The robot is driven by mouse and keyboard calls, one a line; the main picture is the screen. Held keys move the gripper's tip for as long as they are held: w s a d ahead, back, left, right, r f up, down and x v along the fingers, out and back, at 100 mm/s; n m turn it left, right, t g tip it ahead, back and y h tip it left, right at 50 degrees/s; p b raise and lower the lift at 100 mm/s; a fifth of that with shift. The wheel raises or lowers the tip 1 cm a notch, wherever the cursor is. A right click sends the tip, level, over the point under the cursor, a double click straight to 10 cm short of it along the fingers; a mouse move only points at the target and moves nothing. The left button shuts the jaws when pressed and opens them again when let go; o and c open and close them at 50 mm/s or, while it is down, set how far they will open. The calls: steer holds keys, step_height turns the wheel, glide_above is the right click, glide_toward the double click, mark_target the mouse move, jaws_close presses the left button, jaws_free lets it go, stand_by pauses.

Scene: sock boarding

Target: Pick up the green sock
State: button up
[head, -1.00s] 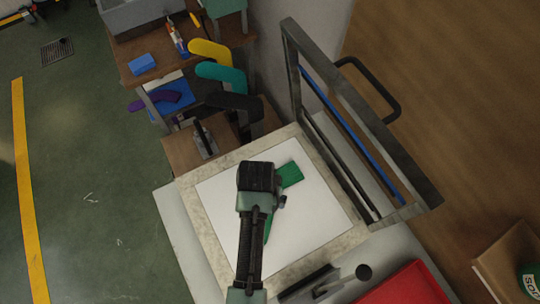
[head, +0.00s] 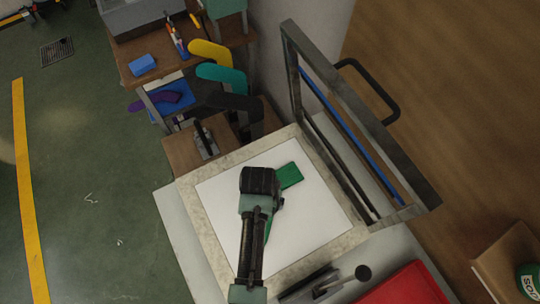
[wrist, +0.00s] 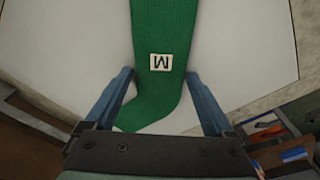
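The green sock (head: 290,175) lies on the white sheet of the framed board (head: 315,215). My arm and gripper (head: 261,186) cover much of it in the head view. In the wrist view the sock (wrist: 162,25) runs from the top edge down to its toe, with a white "M" label (wrist: 161,62) on it. My gripper (wrist: 158,76) is open, with one blue finger on each side of the sock. The fingers look apart from its edges. I cannot tell how high they are above the sheet.
An upright metal frame with a black handle (head: 372,88) stands along the board's right side. A toggle clamp (head: 205,140) is at the back left and another (head: 330,284) at the front. A red tray (head: 405,285) is at the front right. Coloured sock forms (head: 222,75) stand behind.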

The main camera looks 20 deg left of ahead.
steer(key=c, duration=0.9)
